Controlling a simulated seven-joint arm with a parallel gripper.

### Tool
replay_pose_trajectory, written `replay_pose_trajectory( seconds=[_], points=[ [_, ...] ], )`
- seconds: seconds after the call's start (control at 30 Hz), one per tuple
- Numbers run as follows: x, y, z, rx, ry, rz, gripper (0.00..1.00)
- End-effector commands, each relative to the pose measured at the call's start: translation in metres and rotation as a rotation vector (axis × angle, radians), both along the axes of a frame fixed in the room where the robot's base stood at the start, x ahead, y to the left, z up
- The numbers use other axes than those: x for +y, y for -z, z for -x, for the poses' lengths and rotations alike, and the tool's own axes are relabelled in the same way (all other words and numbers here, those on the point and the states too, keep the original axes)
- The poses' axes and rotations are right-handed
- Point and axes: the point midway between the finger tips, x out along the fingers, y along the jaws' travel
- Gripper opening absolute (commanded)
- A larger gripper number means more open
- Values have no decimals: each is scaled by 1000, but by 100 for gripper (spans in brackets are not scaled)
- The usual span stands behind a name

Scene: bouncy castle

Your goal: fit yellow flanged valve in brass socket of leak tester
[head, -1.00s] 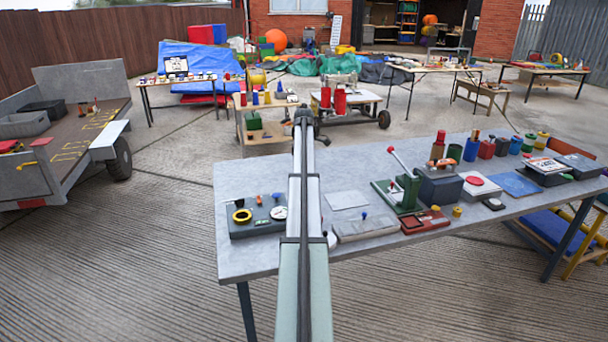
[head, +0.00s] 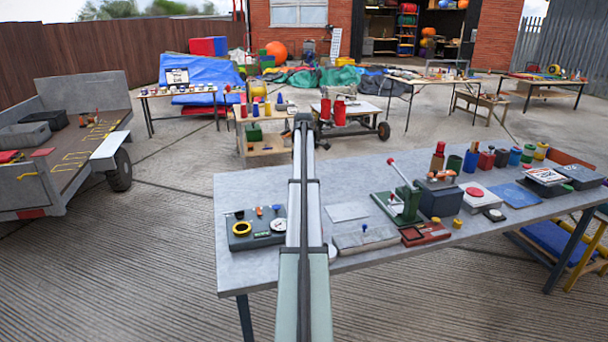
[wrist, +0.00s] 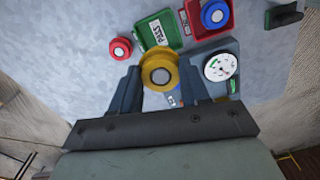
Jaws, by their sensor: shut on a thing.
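In the wrist view my gripper (wrist: 160,84) is shut on the yellow flanged valve (wrist: 158,59), a round yellow ring with a grey centre between the two dark fingers. A grey unit with a white dial gauge (wrist: 218,67) lies just right of the valve and looks like the leak tester. No brass socket can be made out; the valve and fingers cover part of the unit. In the head view my arm hides the gripper. A grey box (head: 258,238) with a yellow ring and a dial stands on the near table; I cannot tell if it is the same unit.
In the wrist view, a green tray with a PASS label (wrist: 160,29), a red tray (wrist: 216,28) holding a blue part, and a loose red part (wrist: 121,48) lie close beyond the valve. The near table (head: 236,190) carries a green lever press (head: 400,205) and several jars.

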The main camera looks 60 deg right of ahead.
Motion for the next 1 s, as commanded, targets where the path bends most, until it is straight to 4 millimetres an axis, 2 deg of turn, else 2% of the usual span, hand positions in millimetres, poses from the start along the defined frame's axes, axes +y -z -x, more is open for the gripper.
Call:
replay_pose_trajectory(
  seconds=[0.17,0.27,0.4,0.63,0.83,0.9,1.0],
  points=[
    [11,0,-19,0,-24,0,15],
    [26,0,-44,0,-56,0,15],
    [63,2,-84,0,-115,0,15],
    [141,8,-130,0,-210,0,15],
    [204,16,-142,0,-255,0,15],
    [222,19,-139,0,-245,0,15],
    [237,23,-124,0,-199,0,15]
  ],
)
